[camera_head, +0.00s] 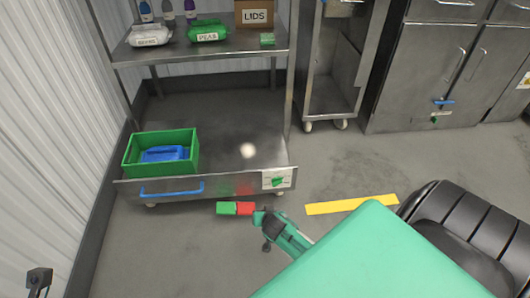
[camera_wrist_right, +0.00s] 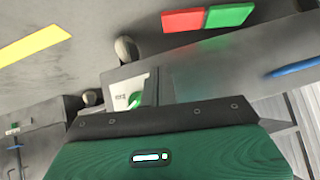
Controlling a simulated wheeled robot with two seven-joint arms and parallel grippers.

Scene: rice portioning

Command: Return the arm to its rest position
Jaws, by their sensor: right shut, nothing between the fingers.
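My right arm (camera_head: 370,262), green, reaches in from the lower right of the head view. Its gripper (camera_head: 263,219) hangs over the floor in front of the steel shelf cart. In the right wrist view, the gripper's dark fingers (camera_wrist_right: 157,88) are together and empty, beyond the green housing (camera_wrist_right: 170,158).
The steel cart (camera_head: 225,182) holds a green crate (camera_head: 185,138) with a blue item (camera_head: 164,154). Red (camera_head: 245,209) and green (camera_head: 227,208) floor markings lie close to the gripper. A black seat-like object (camera_head: 455,232) is at right. Floor is clear at lower left.

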